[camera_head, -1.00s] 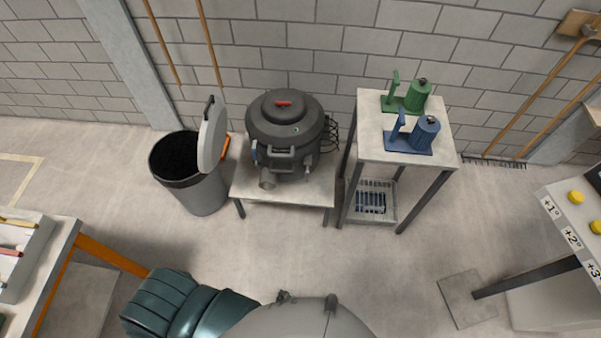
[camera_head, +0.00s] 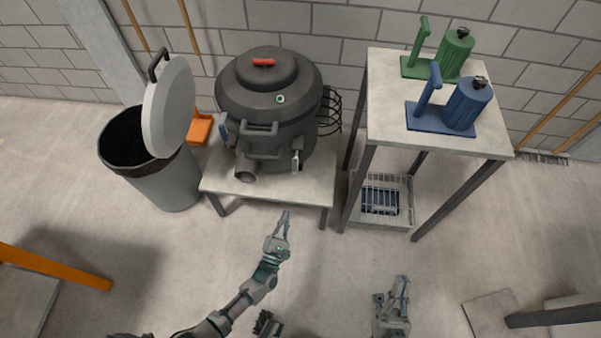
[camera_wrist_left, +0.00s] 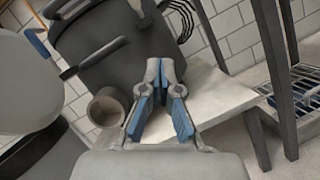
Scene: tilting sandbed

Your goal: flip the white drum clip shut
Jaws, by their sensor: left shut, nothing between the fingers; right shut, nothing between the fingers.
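The dark grey drum (camera_head: 240,95) with a red-handled lid stands on a low pale table. The white clip (camera_head: 297,158) juts from the drum's front right, beside the front handle. A blue clip (camera_head: 223,128) is on the drum's left side and also shows in the left wrist view (camera_wrist_left: 36,42). My left gripper (camera_head: 286,216) is shut and empty, below and in front of the table, apart from the white clip. In the left wrist view it points at the drum. My right gripper (camera_head: 403,284) is shut and empty, lower right, over the floor.
A grey bin (camera_head: 160,182) with a raised lid (camera_head: 168,105) stands left of the drum. A tall stand (camera_head: 395,110) on the right carries a green device (camera_head: 452,52) and a blue device (camera_head: 465,105). The table edge (camera_head: 270,200) lies before the drum. Floor in front is clear.

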